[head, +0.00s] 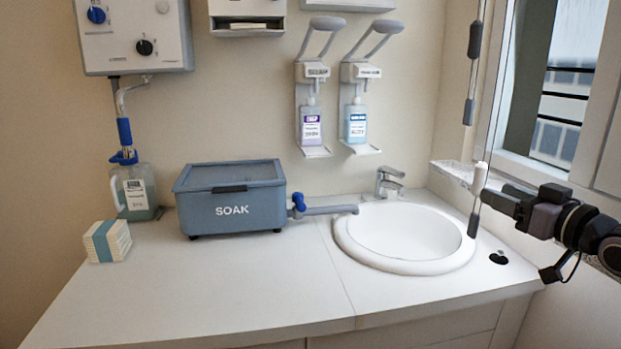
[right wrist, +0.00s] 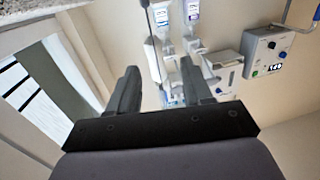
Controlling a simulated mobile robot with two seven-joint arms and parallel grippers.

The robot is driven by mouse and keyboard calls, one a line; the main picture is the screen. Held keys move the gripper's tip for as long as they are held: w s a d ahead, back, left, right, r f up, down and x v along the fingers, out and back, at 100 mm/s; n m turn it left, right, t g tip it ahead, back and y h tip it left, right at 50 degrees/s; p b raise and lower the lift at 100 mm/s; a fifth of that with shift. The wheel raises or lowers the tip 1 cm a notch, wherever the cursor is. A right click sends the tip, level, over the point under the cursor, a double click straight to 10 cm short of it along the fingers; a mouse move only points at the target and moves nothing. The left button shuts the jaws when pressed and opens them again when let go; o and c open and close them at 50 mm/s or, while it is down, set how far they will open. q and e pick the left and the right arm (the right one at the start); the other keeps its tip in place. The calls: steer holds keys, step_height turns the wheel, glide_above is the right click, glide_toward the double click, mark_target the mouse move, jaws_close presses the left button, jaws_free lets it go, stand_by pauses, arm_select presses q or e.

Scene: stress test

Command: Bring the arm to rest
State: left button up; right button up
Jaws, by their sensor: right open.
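My right arm comes in from the right edge of the head view. Its dark gripper (head: 482,196) is above the right end of the counter, beside the sink and in front of the window wall. In the right wrist view the two fingers of the gripper (right wrist: 160,85) stand apart, and I see nothing clamped between them. My left gripper is not in view.
A round white sink (head: 350,243) with a tap (head: 388,182) is set in the counter (head: 250,300). A blue-grey SOAK box (head: 230,212), a jug (head: 137,190) and a stack of banded pads (head: 107,241) stand left. Two bottle dispensers (head: 312,125) (head: 356,122) hang on the wall. The front counter is clear.

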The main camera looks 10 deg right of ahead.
steer(key=s+a+f+g+p, duration=0.1)
steer(key=s+a+f, duration=0.15)
steer(key=f, duration=0.55)
steer(key=s+a+f+g, duration=0.15)
steer(key=a+f, duration=0.25)
steer(key=f, duration=0.5)
steer(key=s+a+f+g+p, duration=0.1)
steer(key=s+a+f, duration=0.25)
steer(key=f, duration=0.45)
steer(key=s+a+f+g+h+p, duration=0.1)
steer(key=s+a+f, duration=0.4)
steer(key=s+f, duration=0.2)
steer(key=s+a+f+g+h, duration=0.1)
steer(key=s+a+f+g, duration=0.1)
steer(key=s+a+f, duration=0.3)
steer(key=s+f, duration=0.3)
steer(key=s, duration=0.4)
steer(key=shift+s+p, duration=0.3)
steer(key=shift+p, duration=0.1)
